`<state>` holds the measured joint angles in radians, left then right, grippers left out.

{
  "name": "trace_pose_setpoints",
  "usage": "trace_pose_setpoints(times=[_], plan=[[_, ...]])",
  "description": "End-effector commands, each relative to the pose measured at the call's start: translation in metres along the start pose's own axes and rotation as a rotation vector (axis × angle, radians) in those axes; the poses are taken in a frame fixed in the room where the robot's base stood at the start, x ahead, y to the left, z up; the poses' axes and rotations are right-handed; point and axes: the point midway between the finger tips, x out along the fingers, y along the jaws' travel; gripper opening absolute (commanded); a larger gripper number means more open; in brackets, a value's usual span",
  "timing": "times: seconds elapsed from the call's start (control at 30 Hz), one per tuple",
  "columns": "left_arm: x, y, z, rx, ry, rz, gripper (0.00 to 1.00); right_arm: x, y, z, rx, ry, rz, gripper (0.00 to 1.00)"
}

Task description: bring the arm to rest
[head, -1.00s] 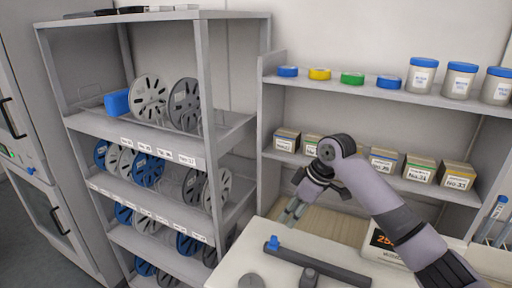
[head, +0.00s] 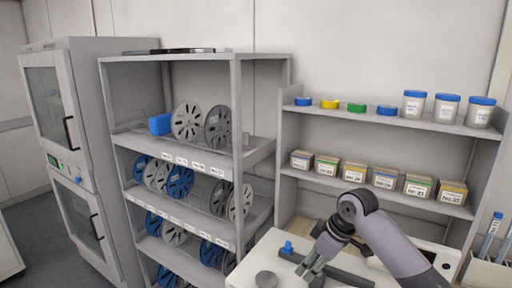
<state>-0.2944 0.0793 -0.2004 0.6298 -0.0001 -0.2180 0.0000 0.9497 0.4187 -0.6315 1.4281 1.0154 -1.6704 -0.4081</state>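My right arm comes in from the lower right of the head view and bends at its wrist. My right gripper (head: 312,268) points down and left, low over the white worktop (head: 257,262), close to a dark bar (head: 350,277) lying there. Its fingers look close together, but their tips overlap the dark bar and are too small to tell whether they are open or shut. I see nothing clearly held in it. My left gripper is not in view.
A grey rack (head: 238,150) with reels stands left of the worktop. A shelf (head: 400,123) with jars, coloured tapes and small boxes is behind the arm. A blue knob (head: 288,246) and a grey disc (head: 266,279) are on the worktop. Tall grey cabinets (head: 75,130) stand left.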

Motion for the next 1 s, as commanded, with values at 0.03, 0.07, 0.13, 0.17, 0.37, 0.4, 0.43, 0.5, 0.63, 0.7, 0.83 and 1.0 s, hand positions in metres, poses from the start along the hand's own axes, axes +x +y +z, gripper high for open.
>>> trace_pose_setpoints(times=[0.03, 0.07, 0.13, 0.17, 0.37, 0.4, 0.43, 0.5, 0.63, 0.7, 0.83, 1.0], plan=[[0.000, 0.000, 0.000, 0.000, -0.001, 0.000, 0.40, 0.008, -0.006, 0.003, 0.002, -0.002, -0.004, 0.35], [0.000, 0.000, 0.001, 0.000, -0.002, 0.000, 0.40, 0.013, -0.009, 0.005, 0.005, -0.003, -0.005, 0.35], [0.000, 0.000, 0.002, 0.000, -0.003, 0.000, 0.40, 0.022, -0.017, 0.010, 0.009, -0.003, -0.005, 0.35], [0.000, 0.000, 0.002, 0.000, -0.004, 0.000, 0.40, 0.027, -0.021, 0.012, 0.013, -0.003, -0.006, 0.35], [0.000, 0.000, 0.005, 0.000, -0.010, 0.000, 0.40, 0.061, -0.053, 0.031, 0.045, 0.000, -0.007, 0.35], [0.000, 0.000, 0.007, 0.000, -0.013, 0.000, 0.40, 0.069, -0.061, 0.036, 0.056, 0.002, -0.006, 0.35], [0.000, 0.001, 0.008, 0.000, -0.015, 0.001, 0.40, 0.075, -0.068, 0.040, 0.064, 0.004, -0.005, 0.35], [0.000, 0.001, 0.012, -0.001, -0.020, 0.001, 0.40, 0.089, -0.087, 0.053, 0.094, 0.008, -0.004, 0.35], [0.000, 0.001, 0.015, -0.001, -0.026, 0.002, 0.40, 0.112, -0.127, 0.084, 0.178, 0.021, 0.014, 0.35], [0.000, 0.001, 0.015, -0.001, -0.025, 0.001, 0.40, 0.120, -0.148, 0.103, 0.237, 0.026, 0.032, 0.35], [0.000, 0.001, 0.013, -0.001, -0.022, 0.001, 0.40, 0.124, -0.183, 0.142, 0.362, 0.028, 0.074, 0.35], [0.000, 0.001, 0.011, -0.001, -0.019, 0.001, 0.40, 0.115, -0.215, 0.193, 0.521, 0.007, 0.147, 0.35]])
